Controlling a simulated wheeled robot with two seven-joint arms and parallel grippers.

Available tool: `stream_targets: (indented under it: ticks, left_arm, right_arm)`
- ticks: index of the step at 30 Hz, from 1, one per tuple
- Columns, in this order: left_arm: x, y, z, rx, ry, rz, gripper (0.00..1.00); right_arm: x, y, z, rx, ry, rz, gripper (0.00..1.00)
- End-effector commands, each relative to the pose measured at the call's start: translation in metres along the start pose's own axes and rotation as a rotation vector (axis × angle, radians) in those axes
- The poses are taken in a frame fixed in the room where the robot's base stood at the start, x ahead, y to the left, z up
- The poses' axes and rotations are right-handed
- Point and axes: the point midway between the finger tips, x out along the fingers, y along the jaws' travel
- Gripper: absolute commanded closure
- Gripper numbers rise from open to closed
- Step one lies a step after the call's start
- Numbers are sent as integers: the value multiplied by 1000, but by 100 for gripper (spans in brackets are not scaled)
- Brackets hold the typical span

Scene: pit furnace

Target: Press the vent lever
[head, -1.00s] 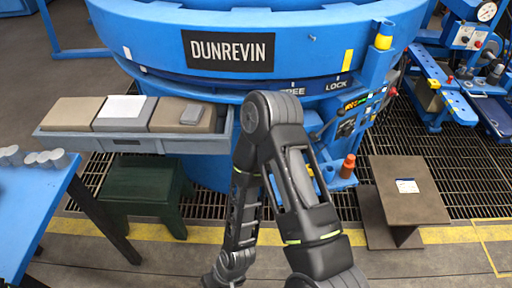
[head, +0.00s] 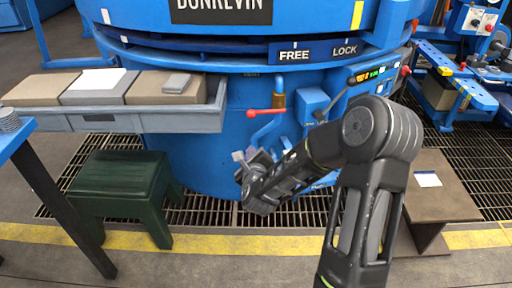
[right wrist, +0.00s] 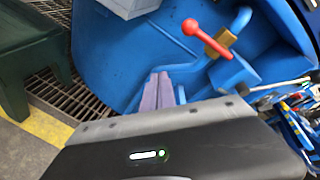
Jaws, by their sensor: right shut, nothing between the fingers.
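The red-handled lever (head: 263,113), likely the vent lever, sticks out to the left from a brass collar on a blue pipe, on the furnace front below the FREE sign. It also shows in the right wrist view, as a red handle with a ball end (right wrist: 205,38). My right gripper (head: 240,163) is below and slightly left of the lever, apart from it, with its fingers shut and empty. In the right wrist view the closed fingers (right wrist: 158,92) are below and left of the red ball. My left gripper is not in view.
A grey tray (head: 180,120) with tan blocks juts out at left, above a green stool (head: 125,190). A blue table (head: 15,140) is at far left. A control panel (head: 372,75) is right of the lever. A brown stand (head: 435,190) is at right.

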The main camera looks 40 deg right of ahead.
Motion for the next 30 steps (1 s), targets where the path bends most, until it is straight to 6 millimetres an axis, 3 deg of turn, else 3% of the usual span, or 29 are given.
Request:
stream_targets:
  ticks: [1,6,20,26,30]
  left_arm:
    - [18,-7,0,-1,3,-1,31]
    - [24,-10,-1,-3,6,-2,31]
    - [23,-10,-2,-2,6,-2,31]
    - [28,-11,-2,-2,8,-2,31]
    - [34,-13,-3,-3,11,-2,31]
  right_arm:
    - [7,-11,-11,74,-5,-59,100]
    - [8,-40,-12,207,-18,-145,100]
    - [13,-41,-11,213,-18,-145,100]
    - [35,-44,-12,213,-18,-146,100]
    - [61,-47,-12,213,-18,-146,100]
